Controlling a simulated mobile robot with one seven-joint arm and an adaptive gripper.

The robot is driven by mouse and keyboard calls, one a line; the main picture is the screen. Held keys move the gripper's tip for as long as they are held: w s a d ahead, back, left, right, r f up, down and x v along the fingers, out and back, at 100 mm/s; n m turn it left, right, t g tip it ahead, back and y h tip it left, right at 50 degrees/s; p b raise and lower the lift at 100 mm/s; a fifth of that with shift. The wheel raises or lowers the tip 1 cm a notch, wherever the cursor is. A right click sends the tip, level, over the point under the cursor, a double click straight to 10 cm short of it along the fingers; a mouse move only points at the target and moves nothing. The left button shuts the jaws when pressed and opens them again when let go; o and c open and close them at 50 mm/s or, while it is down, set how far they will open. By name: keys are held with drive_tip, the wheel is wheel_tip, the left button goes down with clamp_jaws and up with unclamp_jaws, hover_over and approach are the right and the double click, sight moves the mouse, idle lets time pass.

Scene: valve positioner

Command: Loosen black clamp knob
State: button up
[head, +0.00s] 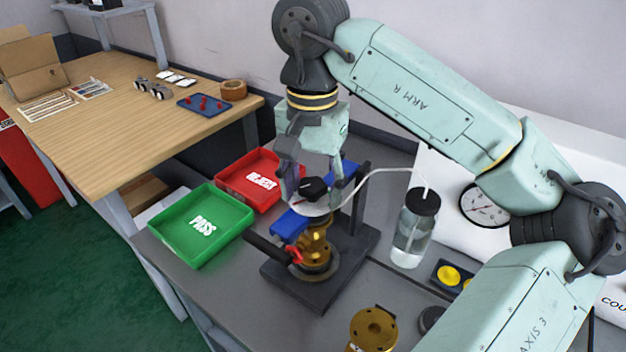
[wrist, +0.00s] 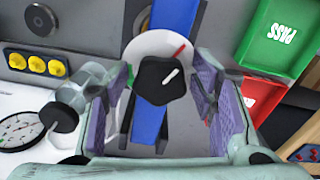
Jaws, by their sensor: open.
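The black clamp knob (head: 314,187) sits on top of the valve positioner, above a blue bar (head: 290,224) and a brass valve body (head: 317,240). In the wrist view the knob (wrist: 158,76) is dark and many-sided, with a white mark on it. A pale round disc (wrist: 180,46) with a red pointer lies under it. My gripper (head: 310,179) is over the positioner, pointing down and open. In the wrist view its purple-padded fingers (wrist: 163,88) stand on both sides of the knob, with a visible gap on each side.
A green PASS tray (head: 200,245) and red REJECT tray (head: 240,178) stand left of the fixture. A clear bottle (head: 411,240) with a white tube stands close on the right. A dial gauge (head: 484,205) and a brass flanged part (head: 373,328) are nearby.

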wheel_tip(320, 180, up, 4)
drive_tip(key=p, duration=0.2)
drive_tip(key=shift+p, duration=0.3)
drive_tip(key=shift+r, duration=0.85)
